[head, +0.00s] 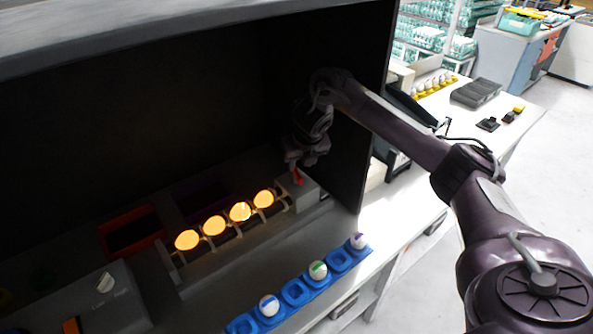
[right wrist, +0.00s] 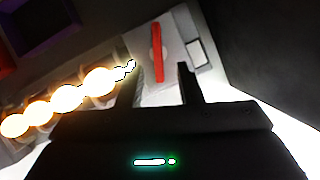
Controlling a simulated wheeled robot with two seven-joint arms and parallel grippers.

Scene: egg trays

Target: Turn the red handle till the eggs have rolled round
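The red handle (head: 297,177) stands on a pale block at the right end of the egg roller, inside a dark booth. In the right wrist view the red handle (right wrist: 157,52) lies ahead of and between the fingertips. My right gripper (head: 292,160) is just above it; in the right wrist view the gripper (right wrist: 162,80) is open, with a clear gap between its fingers. Several eggs (head: 240,212) glow orange in a row on the roller rack (head: 225,243); they also show in the right wrist view (right wrist: 67,98). My left gripper is out of view.
A blue tray (head: 294,292) with several marked white eggs lies in front of the rack. Red (head: 132,214) and purple bins sit behind the rack. The booth's side wall (head: 366,130) is close right of my arm.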

